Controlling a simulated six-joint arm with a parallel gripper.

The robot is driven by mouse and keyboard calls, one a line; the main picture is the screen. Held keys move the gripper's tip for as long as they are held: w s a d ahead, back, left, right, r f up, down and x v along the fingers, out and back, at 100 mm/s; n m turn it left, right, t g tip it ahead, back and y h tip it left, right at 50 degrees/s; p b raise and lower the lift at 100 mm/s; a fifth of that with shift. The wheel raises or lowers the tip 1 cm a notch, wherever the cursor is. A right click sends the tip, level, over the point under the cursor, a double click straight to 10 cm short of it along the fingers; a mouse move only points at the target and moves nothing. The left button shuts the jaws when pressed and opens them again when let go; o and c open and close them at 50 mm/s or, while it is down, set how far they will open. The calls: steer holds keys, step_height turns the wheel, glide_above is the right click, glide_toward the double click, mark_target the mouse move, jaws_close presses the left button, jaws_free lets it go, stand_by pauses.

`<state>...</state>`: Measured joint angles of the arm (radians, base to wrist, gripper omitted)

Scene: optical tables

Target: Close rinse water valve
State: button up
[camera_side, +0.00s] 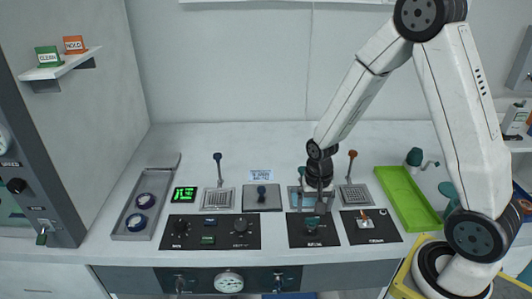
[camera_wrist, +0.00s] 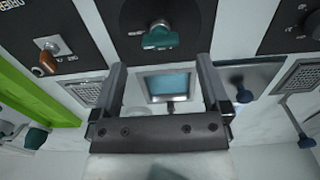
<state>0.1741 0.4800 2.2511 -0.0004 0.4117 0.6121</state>
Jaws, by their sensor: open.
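No label legible here names the rinse water valve. A lever with a blue knob (camera_side: 217,157) stands behind the left grate, and it also shows at the right of the wrist view (camera_wrist: 305,141). A lever with an orange knob (camera_side: 352,154) stands behind the right grate. My gripper (camera_wrist: 161,70) is open and empty, pointing down above the small blue-water basin (camera_wrist: 168,84). A teal knob (camera_wrist: 160,38) on a black panel lies just beyond its fingertips. In the side view my gripper (camera_side: 318,203) partly hides the basin and stands behind the teal knob (camera_side: 312,222).
A dark blue knob (camera_side: 261,190) on a metal plate is left of my gripper. An orange-handled switch (camera_wrist: 48,62), a green tray (camera_side: 405,196) and a teal-topped bottle (camera_side: 414,157) are on the other side. A grey tray (camera_side: 130,235) holds two round items.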

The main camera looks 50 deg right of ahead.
mark_target(313, 218)
steer(key=shift+f, duration=2.3)
steer(key=c, duration=1.3)
